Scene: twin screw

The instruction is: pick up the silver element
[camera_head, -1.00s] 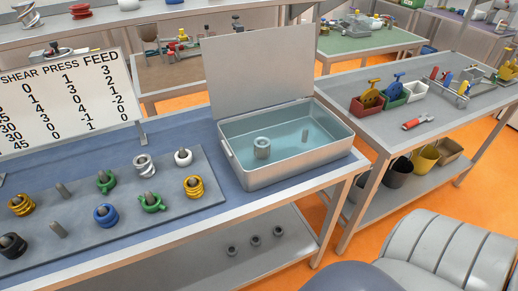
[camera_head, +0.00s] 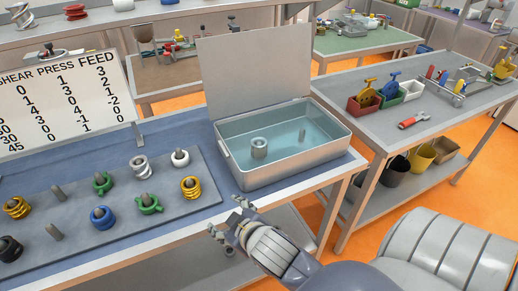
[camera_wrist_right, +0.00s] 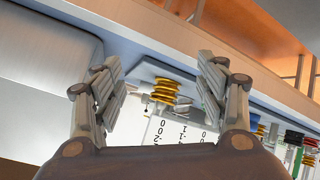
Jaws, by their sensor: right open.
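A silver screw element (camera_head: 141,167) with spiral ridges sits on a peg of the grey board, between the green and white elements. A plain grey ring (camera_head: 259,148) stands in the liquid of the open metal box. My right gripper (camera_head: 228,215) is open and empty near the table's front edge, below the box and right of the board, apart from both. In the right wrist view, the open fingers (camera_wrist_right: 160,65) frame a yellow element (camera_wrist_right: 165,91) in the distance. Whether the silver element shows there is unclear. My left gripper is not in view.
The grey peg board (camera_head: 70,212) also holds yellow, blue, green, white and black elements and bare pegs. The metal box (camera_head: 285,172) has its lid raised behind it. A number sign (camera_head: 60,105) stands behind the board. Blue mat is clear between board and box.

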